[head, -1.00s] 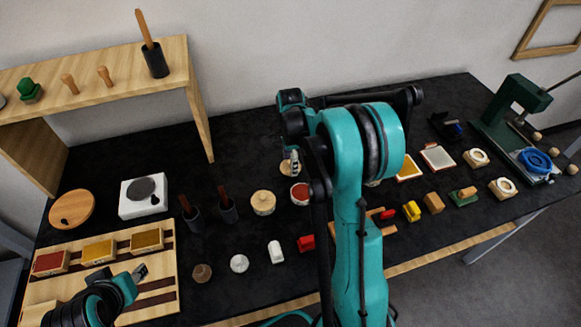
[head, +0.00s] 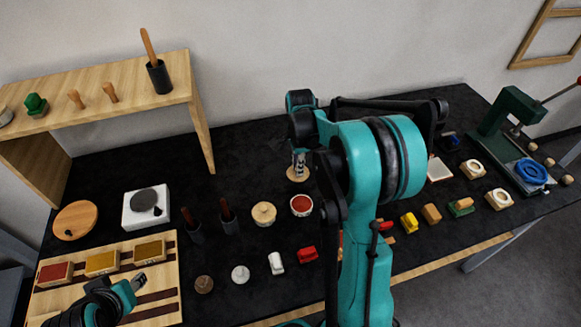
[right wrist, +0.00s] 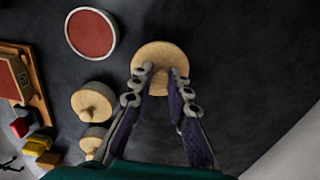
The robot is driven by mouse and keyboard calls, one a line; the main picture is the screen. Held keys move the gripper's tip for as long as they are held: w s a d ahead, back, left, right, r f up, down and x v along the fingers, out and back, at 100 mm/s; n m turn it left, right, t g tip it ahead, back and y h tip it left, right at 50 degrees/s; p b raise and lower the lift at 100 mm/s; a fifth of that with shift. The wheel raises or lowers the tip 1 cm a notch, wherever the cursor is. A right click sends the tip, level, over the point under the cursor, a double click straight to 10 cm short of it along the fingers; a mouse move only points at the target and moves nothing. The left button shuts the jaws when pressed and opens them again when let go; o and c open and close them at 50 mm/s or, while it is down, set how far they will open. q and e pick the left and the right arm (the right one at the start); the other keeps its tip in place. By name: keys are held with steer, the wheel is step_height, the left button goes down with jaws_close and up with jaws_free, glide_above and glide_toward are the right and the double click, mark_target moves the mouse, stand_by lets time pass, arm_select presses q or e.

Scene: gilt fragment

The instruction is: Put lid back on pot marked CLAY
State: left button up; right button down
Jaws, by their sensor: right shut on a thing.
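My right gripper (right wrist: 160,82) is shut on the knob of a round, pale wooden lid (right wrist: 160,60). In the head view, the lid (head: 298,174) shows below my right gripper (head: 299,163), behind an open pot. I cannot tell how far the lid is above the table. The open pot (head: 301,205) has a pale rim and red-brown contents; it also shows up and left of the lid in the right wrist view (right wrist: 91,33). The lid is beside this pot, not over it. No CLAY marking is readable. My left gripper (head: 136,284) is over the wooden board; its jaw opening is unclear.
A lidded pot (head: 263,213) stands left of the open one. Two knobbed round lids (right wrist: 92,102) (right wrist: 94,140) show in the right wrist view. My right arm hides part of the table.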

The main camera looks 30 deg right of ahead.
steer(key=s+d+r+p, duration=0.2)
steer(key=s+d+r, duration=0.25)
steer(key=s, duration=0.25)
steer(key=s+a+n+p, duration=0.2)
steer(key=a+n+p, duration=0.65)
steer(key=n, duration=0.95)
step_height(320, 180, down, 5)
steer(key=b, duration=0.4)
steer(key=shift+s+a, duration=0.1)
steer(key=shift+s, duration=0.05)
steer(key=shift+f+b, duration=0.6)
steer(key=shift+b, duration=0.1)
steer(key=shift+f+b, duration=0.15)
steer(key=shift+b, duration=0.4)
stand_by(0.4)
stand_by(0.4)
